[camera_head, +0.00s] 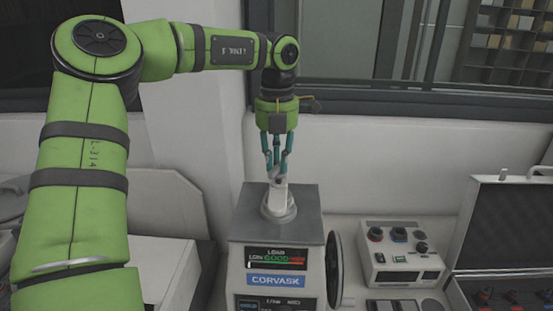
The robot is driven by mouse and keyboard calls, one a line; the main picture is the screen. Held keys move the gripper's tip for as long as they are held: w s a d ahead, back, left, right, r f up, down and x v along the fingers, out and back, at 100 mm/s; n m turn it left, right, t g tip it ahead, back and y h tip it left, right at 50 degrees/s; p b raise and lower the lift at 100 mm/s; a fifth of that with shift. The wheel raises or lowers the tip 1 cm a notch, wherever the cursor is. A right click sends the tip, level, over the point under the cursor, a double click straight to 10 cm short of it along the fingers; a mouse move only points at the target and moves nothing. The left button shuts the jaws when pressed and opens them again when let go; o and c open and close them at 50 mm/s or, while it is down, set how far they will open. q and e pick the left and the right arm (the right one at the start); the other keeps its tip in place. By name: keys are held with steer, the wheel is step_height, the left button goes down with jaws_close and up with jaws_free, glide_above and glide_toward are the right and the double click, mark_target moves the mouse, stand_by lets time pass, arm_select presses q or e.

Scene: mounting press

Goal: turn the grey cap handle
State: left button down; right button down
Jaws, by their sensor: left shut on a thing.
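The mounting press (284,258) stands at the lower middle, with a grey top, a lit display and a blue CORVASK label. The grey cap handle (279,194) rises upright from a round grey base on top of the press. My left gripper (276,174) comes down from above, its teal fingers closed on the upper end of the handle. The fingers partly hide the handle's top. My right gripper is not in view.
A dark-rimmed wheel (334,270) sits on the press's right side. A control box with knobs (401,254) stands to the right, and an open case (502,230) lies at the far right. A wall and window frame are close behind.

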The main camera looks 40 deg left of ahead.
mark_target(279, 163)
arm_select(q)
steer(key=m, duration=0.6)
steer(key=shift+w+m+p, duration=0.15)
steer(key=shift+m+p, duration=0.15)
steer(key=m, duration=0.6)
steer(key=shift+w+p, duration=0.1)
steer(key=shift+p, duration=0.2)
steer(key=shift+d, duration=0.1)
steer(key=c, duration=1.1)
jaws_free()
steer(key=shift+c, duration=0.2)
step_height(279, 163, up, 12)
steer(key=shift+f, duration=0.1)
